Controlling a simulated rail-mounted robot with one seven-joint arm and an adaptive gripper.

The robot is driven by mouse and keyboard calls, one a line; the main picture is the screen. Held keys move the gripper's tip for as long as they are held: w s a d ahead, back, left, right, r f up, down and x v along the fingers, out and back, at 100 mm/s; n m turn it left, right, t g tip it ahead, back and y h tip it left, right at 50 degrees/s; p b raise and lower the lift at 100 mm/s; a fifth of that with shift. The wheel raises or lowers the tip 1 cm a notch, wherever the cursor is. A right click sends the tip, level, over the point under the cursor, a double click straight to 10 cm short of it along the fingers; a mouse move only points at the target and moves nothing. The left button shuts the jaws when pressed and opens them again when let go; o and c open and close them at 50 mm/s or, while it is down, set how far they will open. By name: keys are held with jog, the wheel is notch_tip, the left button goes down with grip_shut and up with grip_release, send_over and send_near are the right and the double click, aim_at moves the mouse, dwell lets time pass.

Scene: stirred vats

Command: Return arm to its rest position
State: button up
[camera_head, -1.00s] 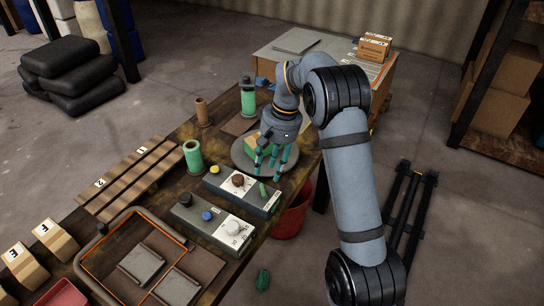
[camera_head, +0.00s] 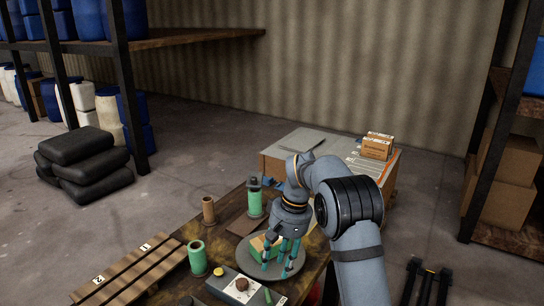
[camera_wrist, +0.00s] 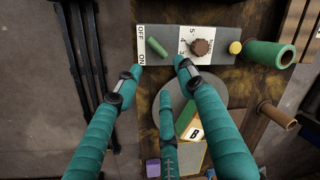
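My gripper (camera_head: 281,262) hangs with its teal fingers pointing down over the round grey plate (camera_head: 298,262) on the workbench. In the wrist view my gripper (camera_wrist: 156,76) has its fingers spread, with nothing between them. A block marked B (camera_wrist: 194,132) lies on the plate, partly hidden by the fingers. The control box (camera_wrist: 217,38) lies beyond the fingertips, with a green lever (camera_wrist: 157,47), a brown knob (camera_wrist: 201,47) and a yellow button (camera_wrist: 235,47). I cannot tell the exact height of the fingertips above the plate.
Green cylinders (camera_head: 197,258) and a brown one (camera_head: 208,212) stand upright left of my gripper. A slatted wooden rack (camera_head: 130,277) lies further left. A grey-topped table with a cardboard box (camera_head: 377,147) stands behind. A shelf with boxes (camera_head: 505,200) is at the right.

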jog(key=f, duration=0.3)
jog(key=a+f, duration=0.1)
jog(key=f, duration=0.3)
jog(key=a+f, duration=0.1)
jog(key=f, duration=0.3)
jog(key=shift+s+a+f, duration=0.1)
jog(key=shift+s, duration=0.15)
jog(key=shift+r+n+p, duration=0.3)
jog(key=shift+p, duration=0.4)
jog(key=shift+a+f+n+p, duration=0.1)
jog(key=shift+f+n+p, duration=0.1)
jog(key=shift+n+p, duration=0.35)
jog(key=shift+b, duration=0.35)
